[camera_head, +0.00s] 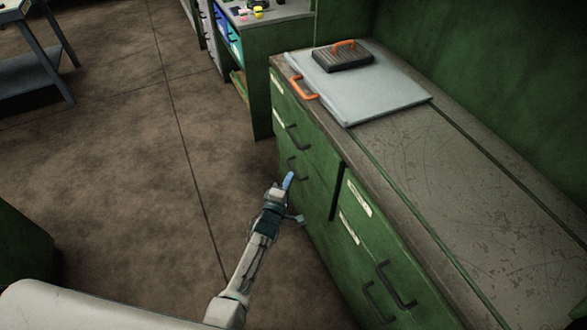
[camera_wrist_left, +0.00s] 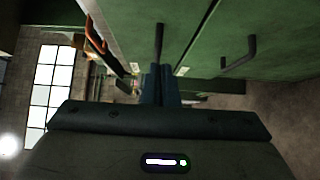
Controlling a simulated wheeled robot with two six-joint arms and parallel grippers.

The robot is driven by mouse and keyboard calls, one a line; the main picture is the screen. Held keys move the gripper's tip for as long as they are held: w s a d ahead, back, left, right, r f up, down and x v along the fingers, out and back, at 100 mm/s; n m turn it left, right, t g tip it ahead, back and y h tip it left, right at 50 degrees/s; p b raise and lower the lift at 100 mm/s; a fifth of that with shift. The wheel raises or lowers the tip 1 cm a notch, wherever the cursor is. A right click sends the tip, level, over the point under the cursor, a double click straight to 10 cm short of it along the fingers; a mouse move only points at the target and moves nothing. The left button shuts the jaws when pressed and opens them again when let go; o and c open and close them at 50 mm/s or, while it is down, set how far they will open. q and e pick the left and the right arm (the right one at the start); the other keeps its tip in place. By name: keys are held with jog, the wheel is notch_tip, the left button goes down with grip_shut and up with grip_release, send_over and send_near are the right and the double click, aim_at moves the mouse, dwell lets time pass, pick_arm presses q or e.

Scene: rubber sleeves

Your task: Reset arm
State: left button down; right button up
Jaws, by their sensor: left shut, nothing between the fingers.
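My left gripper (camera_head: 288,181) reaches up from the lower middle of the head view, in front of the green drawer cabinet (camera_head: 322,205). It is shut and empty, its fingertips close to the dark handles of the far drawers; I cannot tell whether it touches one. In the left wrist view its closed fingers (camera_wrist_left: 159,86) point ahead, with the cabinet front and its dark handles above. My right gripper is not in view.
On the cabinet top lie a grey panel with an orange handle (camera_head: 359,88) and a dark block with an orange handle (camera_head: 343,56). A shelf unit (camera_head: 256,50) stands beyond. Brown floor (camera_head: 130,150) is open to the left of my arm.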

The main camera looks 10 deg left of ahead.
pick_arm(q)
jog(key=s+a+f+m+g+y, duration=0.1)
jog(key=s+a+f+m+g, duration=0.35)
jog(key=s+f, duration=0.8)
jog(key=s+a+f+m+g+y, duration=0.25)
jog(key=s+a+f+g, duration=0.2)
jog(key=s+f, duration=0.8)
jog(key=s+a+f+m+g, duration=0.2)
jog(key=s+a+f+m, duration=0.1)
jog(key=s, duration=0.7)
jog(key=s+a+f+m+g, duration=0.3)
jog(key=s+f, duration=0.3)
jog(key=s, duration=0.5)
jog(key=s+a+f+m+g, duration=0.2)
jog(key=s+a+f+m, duration=0.1)
jog(key=s, duration=0.8)
notch_tip(320, 180, down, 2)
jog(key=shift+s+a+f+g, duration=0.1)
jog(key=shift+s+a+g, duration=0.15)
jog(key=shift+a, duration=0.25)
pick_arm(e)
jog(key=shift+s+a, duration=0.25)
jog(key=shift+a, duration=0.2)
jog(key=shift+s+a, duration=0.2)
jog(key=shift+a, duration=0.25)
pick_arm(q)
jog(key=shift+w+y, duration=0.1)
jog(key=shift+y, duration=0.15)
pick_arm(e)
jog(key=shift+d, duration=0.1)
